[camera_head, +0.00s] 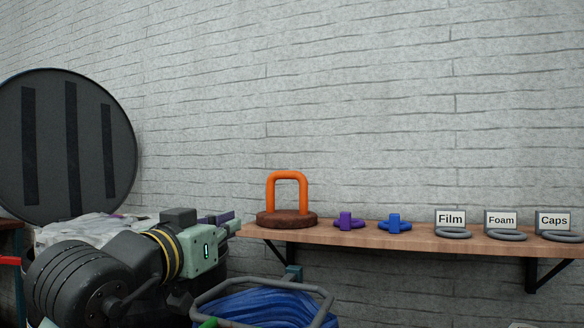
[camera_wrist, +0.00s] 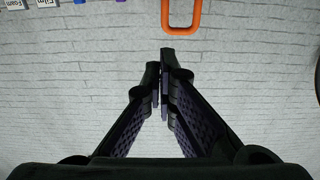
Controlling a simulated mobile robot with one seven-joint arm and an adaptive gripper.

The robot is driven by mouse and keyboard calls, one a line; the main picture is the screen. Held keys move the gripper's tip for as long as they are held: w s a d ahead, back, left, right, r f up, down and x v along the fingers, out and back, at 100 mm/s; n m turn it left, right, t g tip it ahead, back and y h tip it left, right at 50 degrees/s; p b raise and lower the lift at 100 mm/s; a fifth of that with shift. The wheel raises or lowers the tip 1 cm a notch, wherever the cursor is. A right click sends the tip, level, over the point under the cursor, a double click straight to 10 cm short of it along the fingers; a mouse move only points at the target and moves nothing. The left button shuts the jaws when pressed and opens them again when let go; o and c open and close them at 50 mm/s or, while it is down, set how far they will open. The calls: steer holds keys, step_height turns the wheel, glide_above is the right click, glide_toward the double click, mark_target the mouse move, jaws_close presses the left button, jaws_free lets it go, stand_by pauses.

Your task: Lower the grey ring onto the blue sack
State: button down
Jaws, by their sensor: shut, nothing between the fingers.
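A grey angular ring (camera_head: 331,304) shows at the bottom of the head view, with the blue sack (camera_head: 265,308) visible inside it. I cannot tell whether the ring touches the sack, and the lower parts of both are cut off. A blue-grey bracket (camera_head: 292,273) stands at the ring's back edge. My gripper (camera_head: 238,222) is above and to the left of the ring, near the left end of the shelf. Its fingers, also seen in the wrist view (camera_wrist: 162,78), are shut and empty. The ring and sack are outside the wrist view.
A wooden shelf (camera_head: 350,235) on the brick wall carries an orange handle (camera_head: 288,177) on a brown base, purple and blue knobs, and grey tags marked Film (camera_head: 451,218), Foam and Caps. A large dark disc (camera_head: 90,140) and pale bags (camera_head: 85,228) are at left.

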steer(key=s+a+f+t+h+b, duration=0.1)
steer(key=s+f+t+b, duration=0.1)
steer(key=f+b, duration=0.6)
steer(key=s+f+t+h+b, duration=0.1)
steer(key=s+f+t+b, duration=0.1)
steer(key=f+b, duration=0.6)
steer(key=shift+s+a+f+t, duration=0.3)
steer(key=shift+a+f+t, duration=0.1)
steer(key=shift+t, duration=0.3)
